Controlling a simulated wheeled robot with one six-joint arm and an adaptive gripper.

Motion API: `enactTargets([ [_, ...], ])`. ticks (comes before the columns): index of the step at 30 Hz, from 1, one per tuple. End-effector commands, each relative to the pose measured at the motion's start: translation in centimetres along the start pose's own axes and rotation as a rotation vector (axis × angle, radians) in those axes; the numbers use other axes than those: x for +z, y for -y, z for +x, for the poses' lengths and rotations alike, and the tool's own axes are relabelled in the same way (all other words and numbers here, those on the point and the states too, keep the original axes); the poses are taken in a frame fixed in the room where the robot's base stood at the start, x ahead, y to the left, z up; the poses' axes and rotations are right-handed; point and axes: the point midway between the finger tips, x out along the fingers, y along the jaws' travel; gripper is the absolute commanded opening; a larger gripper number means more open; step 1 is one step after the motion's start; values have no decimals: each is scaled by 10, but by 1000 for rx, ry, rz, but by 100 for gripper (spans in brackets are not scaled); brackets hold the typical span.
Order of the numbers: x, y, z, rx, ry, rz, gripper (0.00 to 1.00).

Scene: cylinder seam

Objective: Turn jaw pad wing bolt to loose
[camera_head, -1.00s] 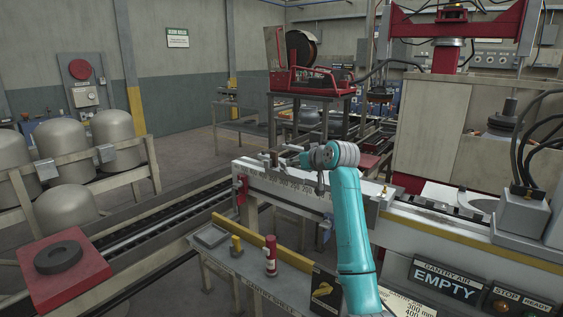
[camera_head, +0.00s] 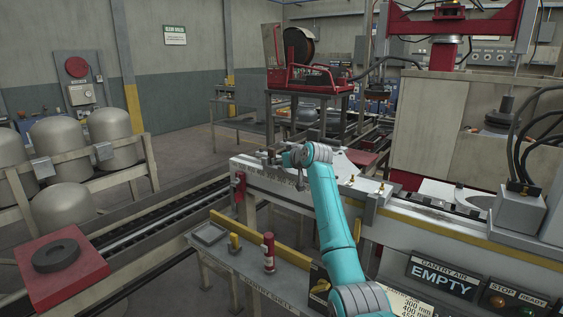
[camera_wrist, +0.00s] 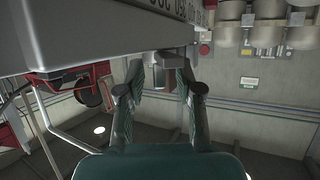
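In the wrist view my gripper (camera_wrist: 158,68) has its two fingers spread apart, one on each side of a small grey part (camera_wrist: 158,76) under the grey beam (camera_wrist: 95,32). I cannot tell whether this part is the jaw pad wing bolt, or whether a finger touches it. In the head view my teal arm reaches to the left end of the white bench with a scale (camera_head: 275,178).
A red bracket (camera_head: 239,187) is on the bench's left end. A roller track (camera_head: 150,226) runs to the left. A sign reads EMPTY (camera_head: 440,275).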

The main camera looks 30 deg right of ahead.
Motion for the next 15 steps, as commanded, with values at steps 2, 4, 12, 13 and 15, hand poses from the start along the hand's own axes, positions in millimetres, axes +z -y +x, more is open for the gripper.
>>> enactTargets([
  [2, 0, 0, 0, 0, 0, 0, 35],
  [4, 0, 0, 0, 0, 0, 0, 25],
  [12, 0, 0, 0, 0, 0, 0, 0],
  [13, 0, 0, 0, -1, 0, 0, 0],
  [15, 0, 0, 0, -9, 1, -3, 0],
])
